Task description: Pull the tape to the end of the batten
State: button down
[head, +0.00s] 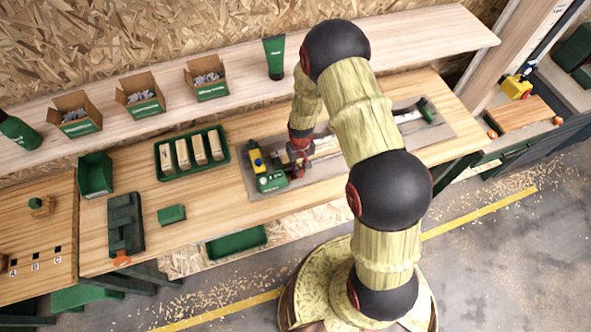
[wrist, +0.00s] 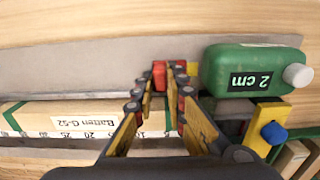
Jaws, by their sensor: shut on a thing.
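The green tape case (wrist: 250,66), marked "2 cm", lies right of my fingertips in the wrist view; in the head view it is the green block (head: 271,181) at the near left end of the grey tray. The pale batten (wrist: 40,113), labelled "Batten G-52", lies left of my fingers, with a numbered scale (wrist: 85,134) along it. In the head view my arm hides much of the batten (head: 325,147). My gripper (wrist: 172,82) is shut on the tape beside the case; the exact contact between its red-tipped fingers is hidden. It is also low over the tray in the head view (head: 297,168).
A yellow part with a blue knob (wrist: 268,133) stands close to the tape case. The grey tray (head: 440,131) runs right to a green piece (head: 426,110). A green bin of wooden blocks (head: 222,168) stands left. Cartons (head: 141,94) line the shelf behind.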

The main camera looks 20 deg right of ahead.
jog(key=d+b, duration=0.8)
jog(key=d, duration=2.5)
jog(key=shift+d, duration=0.15)
jog(key=c, duration=2.1)
grip_release()
jog(key=shift+r, duration=0.1)
notch_tip(320, 180, up, 12)
jog(key=shift+f, duration=0.1)
